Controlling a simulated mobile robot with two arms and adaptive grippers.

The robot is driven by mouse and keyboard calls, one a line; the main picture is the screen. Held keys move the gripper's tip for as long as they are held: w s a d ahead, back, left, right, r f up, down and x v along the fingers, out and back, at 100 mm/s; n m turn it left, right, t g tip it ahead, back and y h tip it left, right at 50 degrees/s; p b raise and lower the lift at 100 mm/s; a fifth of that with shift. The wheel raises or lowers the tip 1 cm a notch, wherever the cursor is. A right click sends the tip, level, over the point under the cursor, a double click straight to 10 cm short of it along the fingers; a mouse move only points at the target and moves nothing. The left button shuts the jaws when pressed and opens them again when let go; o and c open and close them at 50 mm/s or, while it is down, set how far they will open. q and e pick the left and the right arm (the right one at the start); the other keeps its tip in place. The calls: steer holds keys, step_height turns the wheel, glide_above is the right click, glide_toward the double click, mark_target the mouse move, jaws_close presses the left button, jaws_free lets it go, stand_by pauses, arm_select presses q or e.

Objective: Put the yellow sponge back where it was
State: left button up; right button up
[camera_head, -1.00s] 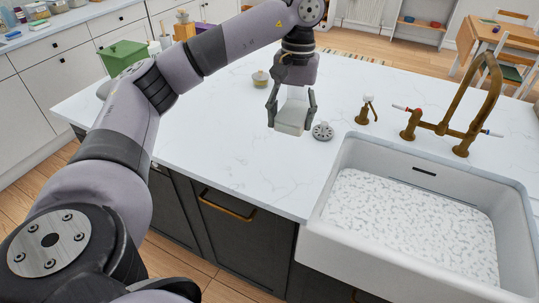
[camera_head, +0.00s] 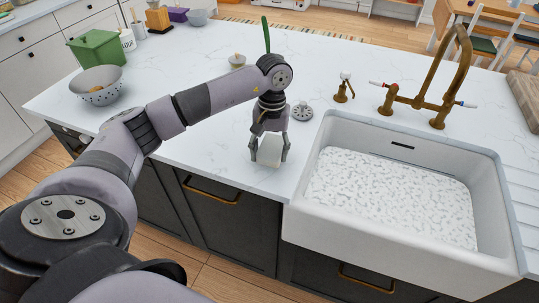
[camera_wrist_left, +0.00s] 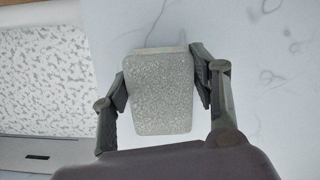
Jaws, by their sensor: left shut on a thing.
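My left gripper (camera_head: 269,157) is shut on a pale grey-white, speckled block (camera_wrist_left: 160,92), the only sponge-like thing I see. It looks grey-white, not yellow. In the left wrist view, the fingers (camera_wrist_left: 163,88) hold it by its two sides. In the head view, the block is low over the white counter (camera_head: 225,140), near its front edge and left of the sink (camera_head: 312,195). I cannot tell whether it touches the counter. My right gripper is not in view.
A round grey strainer (camera_head: 302,111) lies just behind the gripper. A brass soap dispenser (camera_head: 343,90) and brass tap (camera_head: 440,85) stand behind the sink. A colander (camera_head: 98,86) and green bin (camera_head: 95,50) are at the far left. The counter left of the gripper is clear.

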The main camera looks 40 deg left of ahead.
arm_select(q)
step_height(320, 180, down, 2)
steer(key=shift+f, duration=0.3)
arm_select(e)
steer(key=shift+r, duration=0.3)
arm_select(q)
steer(key=shift+f, duration=0.15)
steer(key=o, duration=1.6)
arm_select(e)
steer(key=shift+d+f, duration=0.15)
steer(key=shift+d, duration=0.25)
